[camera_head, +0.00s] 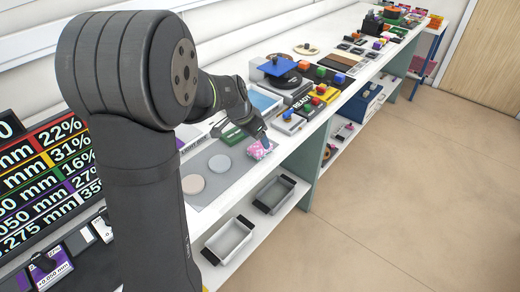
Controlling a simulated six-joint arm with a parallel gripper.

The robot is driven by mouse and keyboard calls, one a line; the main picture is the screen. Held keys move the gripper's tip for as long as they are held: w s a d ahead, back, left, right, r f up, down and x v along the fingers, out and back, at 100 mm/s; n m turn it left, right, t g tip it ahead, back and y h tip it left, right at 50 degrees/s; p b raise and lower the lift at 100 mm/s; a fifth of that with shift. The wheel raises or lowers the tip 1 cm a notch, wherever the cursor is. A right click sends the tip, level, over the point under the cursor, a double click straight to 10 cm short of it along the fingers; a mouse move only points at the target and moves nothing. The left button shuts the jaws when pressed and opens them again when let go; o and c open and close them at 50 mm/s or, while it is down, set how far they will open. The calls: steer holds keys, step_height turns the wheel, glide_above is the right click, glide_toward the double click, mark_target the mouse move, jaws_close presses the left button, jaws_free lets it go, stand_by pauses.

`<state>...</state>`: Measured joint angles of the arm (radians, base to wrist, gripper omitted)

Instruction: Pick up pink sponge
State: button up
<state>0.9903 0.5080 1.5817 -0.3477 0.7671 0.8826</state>
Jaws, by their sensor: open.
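The pink sponge (256,151) lies on the white bench near its front edge, beside the grey mat. It has a light pattern on its top. My gripper (265,143) is at the sponge's upper right side, with its tip right over or against it. The fingers are small and dark here, and I cannot tell whether they touch the sponge. The jaws are open. My arm reaches in from the left and hides part of the bench behind it.
Two round discs (219,163) (193,184) lie on the grey mat (208,199). A green item (232,135) is behind the sponge. Several coloured blocks (322,89) stand farther right. Two trays (230,238) (274,194) sit on the lower shelf. The floor at right is clear.

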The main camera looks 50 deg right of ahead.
mark_target(261, 146)
steer(key=x, duration=0.4)
steer(key=shift+s+a+f, duration=0.1)
steer(key=shift+s+f, duration=0.05)
steer(key=shift+f, duration=0.2)
steer(key=c, duration=1.1)
steer(key=shift+o, duration=0.2)
steer(key=shift+r, duration=0.6)
step_height(261, 146, up, 3)
steer(key=shift+f, duration=0.15)
steer(key=s+r, duration=0.7)
steer(key=s, duration=0.4)
steer(key=shift+s+a, duration=0.2)
steer(key=shift+s, duration=0.1)
